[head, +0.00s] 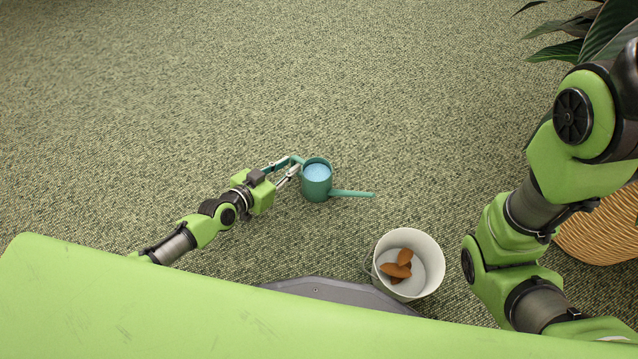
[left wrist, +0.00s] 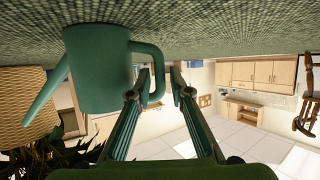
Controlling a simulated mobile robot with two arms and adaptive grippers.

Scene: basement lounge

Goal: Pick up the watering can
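The teal watering can (head: 316,188) stands upright on the carpet, with light blue inside its open top and its spout pointing right. In the left wrist view, which is upside down, the can (left wrist: 97,70) shows with its handle (left wrist: 158,60) toward my fingers. My left gripper (head: 292,168) is at the handle side of the can. Its fingers (left wrist: 160,80) are apart, with the handle between or just ahead of the tips; I cannot tell whether either finger touches it. My right arm is at the right edge, and its gripper is out of view.
A white pot (head: 428,250) with several brown pieces (head: 397,267) stands on the carpet at the lower right. A wicker basket (head: 603,228) and a leafy plant (head: 570,35) are at the right. The carpet beyond the can is clear.

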